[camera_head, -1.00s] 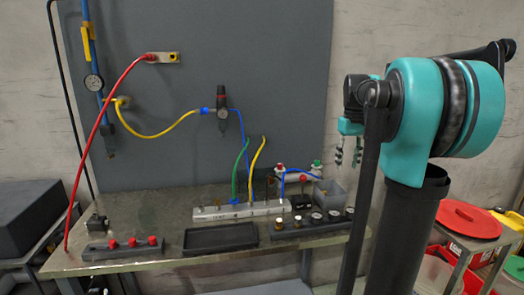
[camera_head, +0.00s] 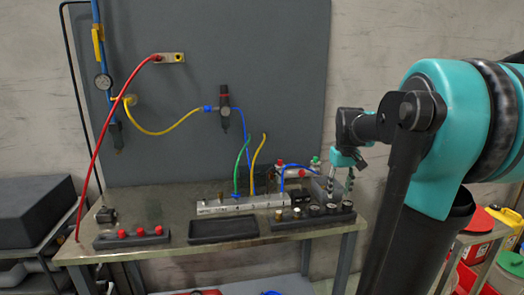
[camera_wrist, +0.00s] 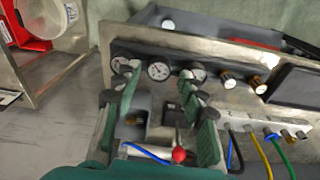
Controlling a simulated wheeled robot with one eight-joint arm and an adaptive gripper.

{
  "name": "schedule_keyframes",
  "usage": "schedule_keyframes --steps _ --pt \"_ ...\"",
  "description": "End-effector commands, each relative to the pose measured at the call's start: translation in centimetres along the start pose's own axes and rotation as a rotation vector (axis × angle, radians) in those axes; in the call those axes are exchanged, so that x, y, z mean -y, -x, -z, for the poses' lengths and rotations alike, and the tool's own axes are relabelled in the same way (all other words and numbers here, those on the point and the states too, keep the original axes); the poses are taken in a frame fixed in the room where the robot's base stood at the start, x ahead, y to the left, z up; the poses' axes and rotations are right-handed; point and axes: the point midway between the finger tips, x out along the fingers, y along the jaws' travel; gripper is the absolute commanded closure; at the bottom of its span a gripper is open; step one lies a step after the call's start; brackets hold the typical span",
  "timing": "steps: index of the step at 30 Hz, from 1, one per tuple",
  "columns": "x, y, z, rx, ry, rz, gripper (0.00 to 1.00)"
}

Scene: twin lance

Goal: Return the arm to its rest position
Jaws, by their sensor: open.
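My arm shows at the right of the head view, with its teal joint and dark links in front of the bench's right end. My gripper (camera_head: 340,186) hangs from it with the fingers pointing down, over the right end of the bench. In the wrist view the two green-padded fingers of my gripper (camera_wrist: 160,82) stand apart with nothing held between them. Below them are a grey box (camera_wrist: 160,105) and a red-knobbed lever (camera_wrist: 179,155). I cannot tell the exact height of the fingertips above these.
The metal bench (camera_head: 160,205) carries a black rack with gauges (camera_head: 315,211), an empty black tray (camera_head: 222,229), a white valve manifold (camera_head: 240,205) with hoses, and a rack with red knobs (camera_head: 132,235). A grey panel (camera_head: 190,60) stands behind. Red containers (camera_head: 478,240) stand at right.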

Motion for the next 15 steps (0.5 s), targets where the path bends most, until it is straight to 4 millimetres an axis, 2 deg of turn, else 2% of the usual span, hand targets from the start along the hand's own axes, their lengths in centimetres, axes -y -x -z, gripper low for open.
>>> schedule_keyframes --steps 5,9,12,15 --pt "2.9 -5.0 -4.2 -0.066 -0.029 -0.01 0.59" --pt "6.0 -10.5 -9.8 -0.143 -0.066 -0.013 0.59" --pt "7.7 -13.7 -13.7 -0.196 -0.093 -0.01 0.59" --pt "8.9 -16.0 -16.8 -0.234 -0.113 -0.006 0.59"
